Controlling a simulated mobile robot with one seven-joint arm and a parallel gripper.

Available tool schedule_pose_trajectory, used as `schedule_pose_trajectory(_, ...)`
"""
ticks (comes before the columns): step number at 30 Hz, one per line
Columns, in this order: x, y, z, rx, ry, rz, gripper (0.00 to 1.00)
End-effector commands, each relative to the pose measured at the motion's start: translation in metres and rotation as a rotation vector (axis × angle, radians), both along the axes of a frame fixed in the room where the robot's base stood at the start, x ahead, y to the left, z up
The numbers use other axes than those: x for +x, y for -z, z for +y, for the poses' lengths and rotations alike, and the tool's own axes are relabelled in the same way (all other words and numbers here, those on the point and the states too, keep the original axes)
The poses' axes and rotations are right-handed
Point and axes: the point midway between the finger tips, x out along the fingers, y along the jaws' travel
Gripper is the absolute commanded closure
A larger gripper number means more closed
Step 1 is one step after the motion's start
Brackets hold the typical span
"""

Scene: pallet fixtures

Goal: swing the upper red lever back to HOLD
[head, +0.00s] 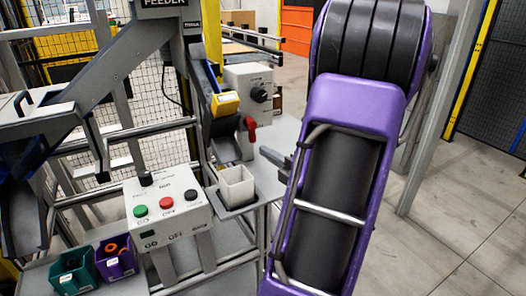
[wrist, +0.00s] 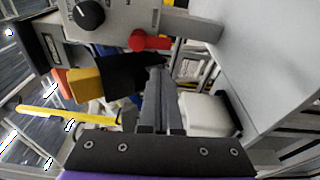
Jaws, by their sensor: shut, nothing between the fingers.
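A red lever (head: 251,130) hangs at the lower edge of a grey box with a black knob in the head view. In the wrist view the red lever (wrist: 150,41) sticks out sideways below that box. I cannot read a HOLD mark, and I make out only this one red lever. My gripper (head: 266,153) is shut and empty, just below and to the right of the lever in the head view. In the wrist view my gripper (wrist: 158,78) points toward the lever, with a visible gap between them.
The grey knob box (head: 248,78) stands behind the lever. A yellow-ended chute (head: 225,103) is to its left. A white bin (head: 237,187) sits below my gripper. A button panel (head: 168,205), a teal bin (head: 72,273) and a purple bin (head: 115,257) lie lower left.

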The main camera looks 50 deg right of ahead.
Motion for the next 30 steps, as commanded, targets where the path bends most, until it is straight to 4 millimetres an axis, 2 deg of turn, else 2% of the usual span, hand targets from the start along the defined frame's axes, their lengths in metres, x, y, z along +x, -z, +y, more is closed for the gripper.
schedule_pose_trajectory(6, 0.042, 0.002, -0.004, -0.001, -0.004, -0.002, 1.0)
schedule_pose_trajectory(13, 0.073, 0.002, -0.009, 0.0, -0.003, -0.001, 1.0)
schedule_pose_trajectory(18, 0.081, 0.001, -0.01, 0.0, -0.001, 0.0, 1.0)
schedule_pose_trajectory(30, 0.081, 0.001, -0.011, -0.005, -0.001, 0.002, 1.0)
